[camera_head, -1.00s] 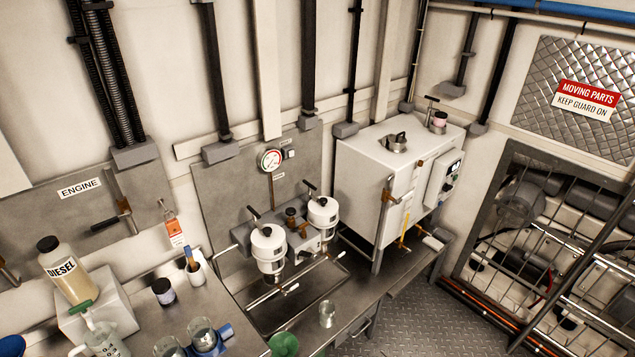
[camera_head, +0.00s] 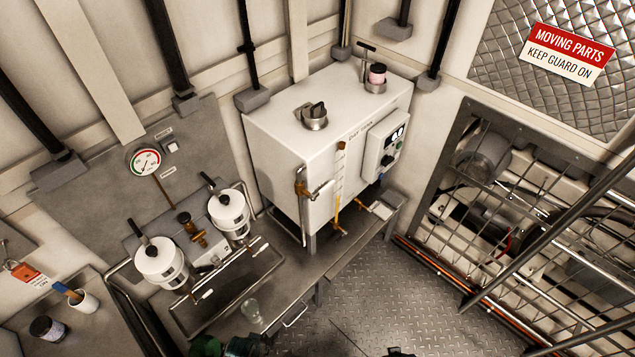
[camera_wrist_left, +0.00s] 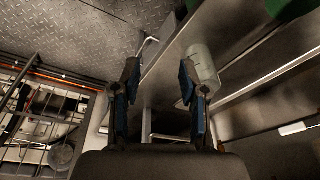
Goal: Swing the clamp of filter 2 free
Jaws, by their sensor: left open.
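Two white filter housings stand on the bench under the gauge panel in the head view. The right-hand one, filter 2 (camera_head: 231,214), has a "2" mark near its foot. A black-tipped handle (camera_head: 208,179) rises from its lid, tilted to the left; I cannot tell whether this is the clamp. The other filter (camera_head: 162,265) stands to its left with a similar handle (camera_head: 143,231). My left gripper (camera_wrist_left: 159,82) is open and empty in the left wrist view, pointing over the bench edge and floor. The filters do not show clearly there. My right gripper is not identifiable.
A clear glass jar (camera_head: 252,310) stands on the bench; it also shows beside my right-hand finger in the left wrist view (camera_wrist_left: 203,68). A white tank (camera_head: 325,135) stands right of the filters. A barred guard (camera_head: 545,225) fills the right. The floor (camera_head: 380,290) is clear.

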